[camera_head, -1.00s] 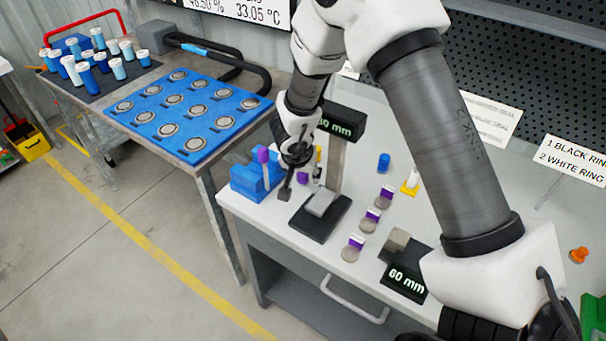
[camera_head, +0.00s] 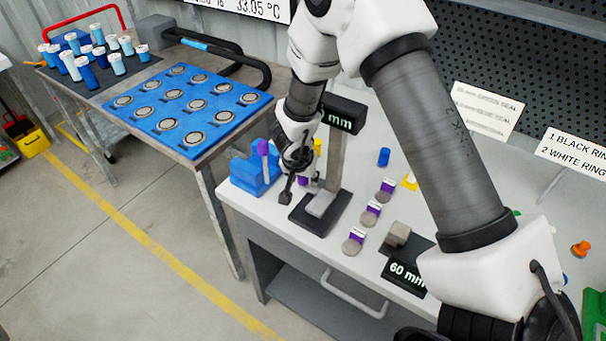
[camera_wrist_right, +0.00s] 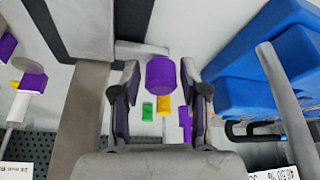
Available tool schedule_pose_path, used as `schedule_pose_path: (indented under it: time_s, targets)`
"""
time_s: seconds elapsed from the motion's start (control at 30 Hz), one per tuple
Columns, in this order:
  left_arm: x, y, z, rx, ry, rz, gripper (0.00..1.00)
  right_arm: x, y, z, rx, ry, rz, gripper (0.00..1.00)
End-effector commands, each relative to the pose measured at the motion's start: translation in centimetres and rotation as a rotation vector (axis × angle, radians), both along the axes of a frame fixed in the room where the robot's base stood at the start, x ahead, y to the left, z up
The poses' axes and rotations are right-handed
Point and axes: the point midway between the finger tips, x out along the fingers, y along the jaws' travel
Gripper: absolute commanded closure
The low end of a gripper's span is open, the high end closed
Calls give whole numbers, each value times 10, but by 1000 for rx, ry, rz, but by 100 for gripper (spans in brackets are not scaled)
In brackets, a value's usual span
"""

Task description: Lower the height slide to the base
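The height gauge stands near the front left of the bench, with a black base (camera_head: 300,217), an upright grey post (camera_head: 337,160) and a black display (camera_head: 344,114) whose digits are mostly hidden. A grey block (camera_head: 322,203), perhaps the slide, appears low over the base; I cannot tell if it touches. My right gripper (camera_head: 290,190) is just left of the gauge. In the right wrist view my right gripper (camera_wrist_right: 161,85) has its fingers apart, with a purple cylinder (camera_wrist_right: 162,75) seen between them and no clear contact. The post (camera_wrist_right: 88,110) runs beside the fingers. My left gripper is not in view.
A blue holder (camera_head: 248,175) with a purple-topped part stands close left of the gripper. Several purple-and-grey pieces (camera_head: 371,213) lie right of the gauge. A "60 mm" display (camera_head: 405,276) is at the bench front. Bare floor lies left of the bench.

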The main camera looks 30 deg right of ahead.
Motion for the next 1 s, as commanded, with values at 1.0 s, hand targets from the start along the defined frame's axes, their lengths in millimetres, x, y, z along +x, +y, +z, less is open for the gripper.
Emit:
schedule_pose_path:
  time_s: [1.0]
  targets:
    - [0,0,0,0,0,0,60,-28,34,110,-1,1,0,45]
